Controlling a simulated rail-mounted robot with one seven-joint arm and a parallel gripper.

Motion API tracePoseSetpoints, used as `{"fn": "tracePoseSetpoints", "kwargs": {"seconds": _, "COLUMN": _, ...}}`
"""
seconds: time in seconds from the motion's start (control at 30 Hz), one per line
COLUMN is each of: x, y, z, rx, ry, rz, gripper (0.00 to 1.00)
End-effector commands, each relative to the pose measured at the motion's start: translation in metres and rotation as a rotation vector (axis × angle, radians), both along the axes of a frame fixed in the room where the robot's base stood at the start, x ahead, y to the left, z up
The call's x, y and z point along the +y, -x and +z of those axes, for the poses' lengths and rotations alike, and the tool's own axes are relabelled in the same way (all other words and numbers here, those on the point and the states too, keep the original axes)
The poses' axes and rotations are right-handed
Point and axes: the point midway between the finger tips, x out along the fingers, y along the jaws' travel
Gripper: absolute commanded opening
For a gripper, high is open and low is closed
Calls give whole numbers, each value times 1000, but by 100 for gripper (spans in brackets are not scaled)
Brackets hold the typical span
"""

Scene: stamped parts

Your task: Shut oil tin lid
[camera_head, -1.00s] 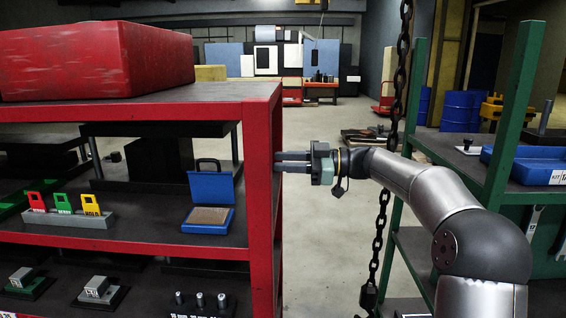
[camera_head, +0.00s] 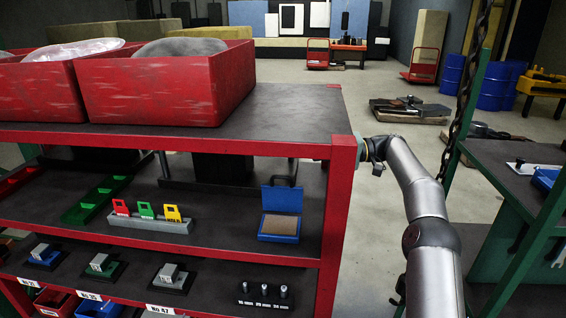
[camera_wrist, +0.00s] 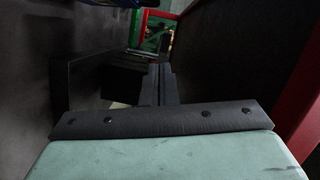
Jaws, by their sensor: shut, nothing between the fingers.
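The blue oil tin (camera_head: 280,239) stands on the middle shelf of the red rack, near its right end. Its blue lid (camera_head: 281,199) stands open, roughly upright at the back edge, with a dark handle on top. The tin's inside looks brown. My gripper shows in the wrist view (camera_wrist: 158,86) with its dark fingers together and nothing between them. A blue edge (camera_wrist: 122,3) at the top of the wrist view may be the tin; I cannot tell.
The red rack post (camera_head: 337,225) stands between my wrist and the tin. A grey holder with red, green and yellow tags (camera_head: 150,233) is left of the tin. Red bins (camera_head: 165,92) sit on top. A chain (camera_head: 462,95) hangs at right, beside a green rack (camera_head: 520,220).

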Motion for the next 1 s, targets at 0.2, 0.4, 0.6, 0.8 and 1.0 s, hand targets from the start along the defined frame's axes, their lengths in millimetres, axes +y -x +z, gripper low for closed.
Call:
{"fn": "tracePoseSetpoints", "kwargs": {"seconds": 0.2, "x": 40, "y": 9, "z": -2, "rx": 0, "ry": 1, "rz": 5, "gripper": 0}}
{"fn": "tracePoseSetpoints", "kwargs": {"seconds": 0.4, "x": 83, "y": 18, "z": -3, "rx": -2, "ry": 1, "rz": 5, "gripper": 0}}
{"fn": "tracePoseSetpoints", "kwargs": {"seconds": 0.6, "x": 90, "y": 36, "z": -10, "rx": -2, "ry": 3, "rz": -1, "gripper": 0}}
{"fn": "tracePoseSetpoints", "kwargs": {"seconds": 0.8, "x": 92, "y": 52, "z": -16, "rx": -3, "ry": -1, "rz": 0, "gripper": 0}}
{"fn": "tracePoseSetpoints", "kwargs": {"seconds": 1.0, "x": 91, "y": 57, "z": -18, "rx": -5, "ry": 0, "rz": -1, "gripper": 0}}
